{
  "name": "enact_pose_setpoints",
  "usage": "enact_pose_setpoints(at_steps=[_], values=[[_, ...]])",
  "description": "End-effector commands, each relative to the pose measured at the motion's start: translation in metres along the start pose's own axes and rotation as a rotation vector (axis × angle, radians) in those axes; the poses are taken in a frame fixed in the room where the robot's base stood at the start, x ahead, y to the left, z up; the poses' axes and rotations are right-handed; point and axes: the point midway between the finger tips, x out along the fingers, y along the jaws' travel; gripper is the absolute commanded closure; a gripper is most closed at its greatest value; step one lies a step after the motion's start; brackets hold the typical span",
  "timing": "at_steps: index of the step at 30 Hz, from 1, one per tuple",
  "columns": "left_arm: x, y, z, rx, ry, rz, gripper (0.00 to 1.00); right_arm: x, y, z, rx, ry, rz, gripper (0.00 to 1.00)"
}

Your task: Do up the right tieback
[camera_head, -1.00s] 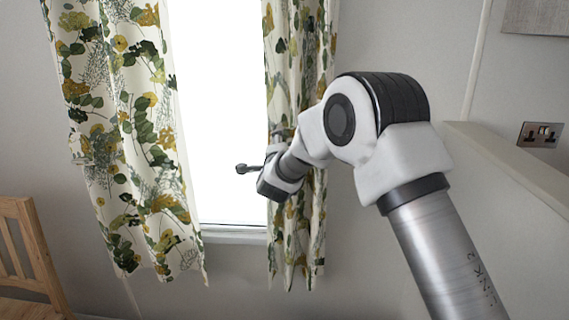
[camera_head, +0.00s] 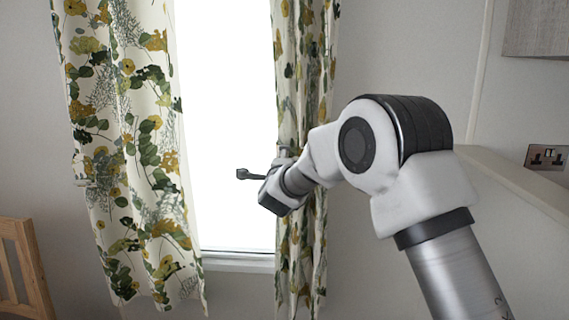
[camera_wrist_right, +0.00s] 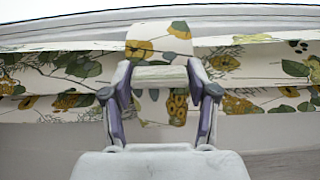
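The right curtain (camera_head: 304,70), white with yellow and green leaves, hangs at the window's right side. My right gripper (camera_head: 284,158) is at its middle height, its fingers largely hidden behind the wrist. In the right wrist view the curtain's folds (camera_wrist_right: 60,72) run across the picture. A short floral strap, which looks like the right tieback (camera_wrist_right: 150,48), crosses them. It has a pale bar across it. My right gripper (camera_wrist_right: 160,78) has a fingertip at each end of this bar and appears closed on it. Whether the strap is fastened cannot be told. My left gripper is out of view.
The left curtain (camera_head: 125,150) hangs loose on the window's other side. A wooden chair back (camera_head: 22,265) stands at lower left. A ledge (camera_head: 520,180) and a wall socket (camera_head: 546,157) are at the right. The bright window (camera_head: 225,100) lies between the curtains.

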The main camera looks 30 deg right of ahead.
Motion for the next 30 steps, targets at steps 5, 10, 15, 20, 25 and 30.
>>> enact_pose_setpoints(at_steps=[5, 10, 15, 20, 25, 30], values=[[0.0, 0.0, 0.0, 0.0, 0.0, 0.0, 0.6, 0.0, -0.001, 0.0, 0.002, 0.001, -0.002, 0.21], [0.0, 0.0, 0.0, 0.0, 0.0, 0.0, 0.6, 0.0, -0.001, 0.0, 0.0, 0.0, -0.002, 0.21], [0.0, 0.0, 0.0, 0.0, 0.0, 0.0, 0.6, -0.013, -0.001, 0.001, -0.003, -0.001, -0.001, 0.21], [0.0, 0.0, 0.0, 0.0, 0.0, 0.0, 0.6, -0.051, -0.001, 0.001, -0.004, -0.003, -0.001, 0.21], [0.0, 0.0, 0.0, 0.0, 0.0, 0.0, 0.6, -0.094, -0.001, 0.0, -0.004, 0.0, -0.003, 0.21], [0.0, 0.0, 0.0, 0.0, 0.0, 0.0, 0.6, -0.117, -0.001, 0.0, -0.001, -0.001, -0.003, 0.21]])
